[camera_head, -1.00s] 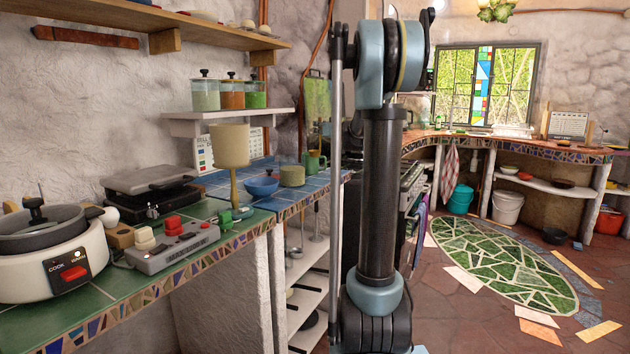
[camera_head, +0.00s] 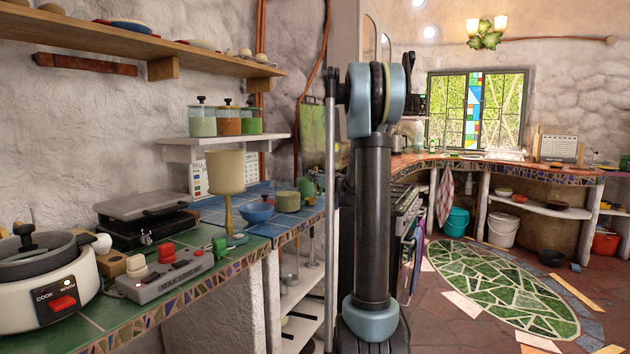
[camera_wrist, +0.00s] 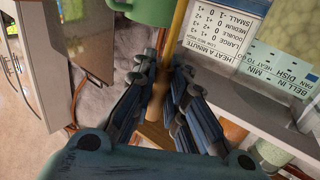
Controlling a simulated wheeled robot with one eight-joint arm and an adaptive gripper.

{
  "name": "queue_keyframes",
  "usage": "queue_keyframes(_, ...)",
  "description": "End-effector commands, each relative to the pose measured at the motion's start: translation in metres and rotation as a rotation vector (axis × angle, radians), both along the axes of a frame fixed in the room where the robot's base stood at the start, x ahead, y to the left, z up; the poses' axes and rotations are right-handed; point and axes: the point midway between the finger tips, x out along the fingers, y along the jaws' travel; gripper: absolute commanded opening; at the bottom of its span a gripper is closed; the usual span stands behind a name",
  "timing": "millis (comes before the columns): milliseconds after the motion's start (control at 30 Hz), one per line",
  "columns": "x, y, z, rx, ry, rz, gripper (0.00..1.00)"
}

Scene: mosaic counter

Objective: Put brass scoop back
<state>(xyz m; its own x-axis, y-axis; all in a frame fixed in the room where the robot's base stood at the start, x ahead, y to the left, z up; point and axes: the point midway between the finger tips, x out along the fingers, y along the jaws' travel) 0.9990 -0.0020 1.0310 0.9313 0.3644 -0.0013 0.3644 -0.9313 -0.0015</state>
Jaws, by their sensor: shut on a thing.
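A thin brass-coloured rod (camera_wrist: 178,28), which looks like the handle of the brass scoop, runs up from between the fingers of my gripper (camera_wrist: 163,72) in the wrist view. The fingers are closed in around it. The scoop's bowl cannot be made out. A green mug (camera_wrist: 140,10) shows just beyond the fingertips at the top of that view. In the head view my arm hides the gripper and the scoop; the green mug (camera_head: 306,187) stands on the blue-tiled counter left of my arm.
On the counter are a white cooker (camera_head: 40,310), a grey control box (camera_head: 165,275), a dark press (camera_head: 148,220) and a cream goblet-like lamp (camera_head: 225,172). Jars stand on a wall shelf (camera_head: 215,141). Open floor with a green mosaic (camera_head: 500,285) lies at right.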

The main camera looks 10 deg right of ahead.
Motion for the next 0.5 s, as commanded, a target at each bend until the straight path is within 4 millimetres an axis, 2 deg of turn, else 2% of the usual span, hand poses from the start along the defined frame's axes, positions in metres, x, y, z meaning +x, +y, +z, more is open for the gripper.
queue_keyframes(233, 0.0001, -0.0001, -0.0011, 0.000, 0.000, 0.000, 0.00)
queue_keyframes(267, 0.0002, 0.0000, -0.0016, 0.000, 0.000, 0.000, 0.15)
queue_keyframes(333, 0.0001, -0.0001, -0.0013, 0.000, 0.000, 0.000, 0.31)
queue_keyframes(500, 0.0001, -0.0001, -0.0012, 0.000, 0.000, 0.000, 0.33)
